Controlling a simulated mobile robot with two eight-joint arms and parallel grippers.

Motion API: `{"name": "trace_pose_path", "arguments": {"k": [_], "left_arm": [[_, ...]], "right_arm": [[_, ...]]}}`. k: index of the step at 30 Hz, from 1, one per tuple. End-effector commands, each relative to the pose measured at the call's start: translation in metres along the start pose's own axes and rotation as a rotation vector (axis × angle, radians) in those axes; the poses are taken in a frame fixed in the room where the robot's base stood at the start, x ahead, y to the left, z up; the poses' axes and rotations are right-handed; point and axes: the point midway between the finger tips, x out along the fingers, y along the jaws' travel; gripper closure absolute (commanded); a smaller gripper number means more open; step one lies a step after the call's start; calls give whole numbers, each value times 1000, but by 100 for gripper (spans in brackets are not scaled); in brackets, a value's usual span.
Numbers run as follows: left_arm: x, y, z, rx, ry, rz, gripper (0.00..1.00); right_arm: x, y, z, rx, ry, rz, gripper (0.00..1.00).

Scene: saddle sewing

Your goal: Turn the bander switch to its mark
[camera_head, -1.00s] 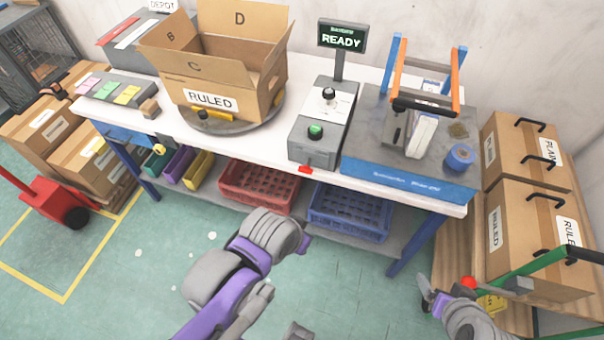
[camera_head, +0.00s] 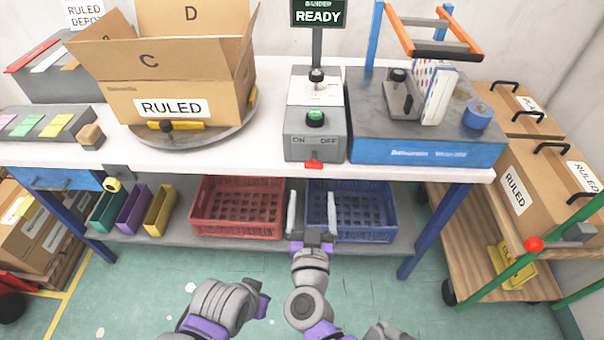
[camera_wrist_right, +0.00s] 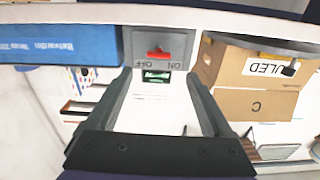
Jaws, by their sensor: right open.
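The bander is a grey box on the bench (camera_head: 300,148) with ON and OFF lettered on its front. Its red switch (camera_head: 314,164) sits at the bottom of that front face, below and between the two words. The switch also shows in the right wrist view (camera_wrist_right: 158,53), ahead of and between my fingers; its exact angle is hard to tell. My right gripper (camera_head: 311,213) is open and empty, below and in front of the switch, its two fingers pointing toward the bench and apart from it.
A READY display (camera_head: 318,13) and green button (camera_head: 315,117) belong to the bander. An open RULED carton (camera_head: 180,100) stands left, a blue-fronted machine (camera_head: 425,150) right. Red (camera_head: 238,207) and blue (camera_head: 350,210) crates sit on the shelf below. A loaded cart (camera_head: 500,215) stands right.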

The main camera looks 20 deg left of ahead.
Motion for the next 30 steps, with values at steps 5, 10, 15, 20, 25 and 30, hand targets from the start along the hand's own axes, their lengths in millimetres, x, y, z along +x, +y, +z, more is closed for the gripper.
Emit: {"name": "trace_pose_path", "arguments": {"k": [5, 10, 15, 20, 25, 30], "left_arm": [[4, 0, 1, 0, -1, 0, 100], [11, 0, 3, 0, -3, 0, 100], [17, 0, 4, 0, -6, 0, 100], [22, 0, 6, 0, -7, 0, 100], [23, 0, 6, 0, -7, 0, 100], [23, 0, 6, 0, -7, 0, 100]], "right_arm": [[14, 0, 2, -1, 0, 9, 15], [46, 1, 2, -1, 0, 9, 15], [78, 1, 2, -2, 0, 8, 15], [98, 1, 2, 0, 0, 7, 15], [107, 0, 1, -1, 0, 6, 15], [108, 0, 1, -1, 0, 6, 15]]}}
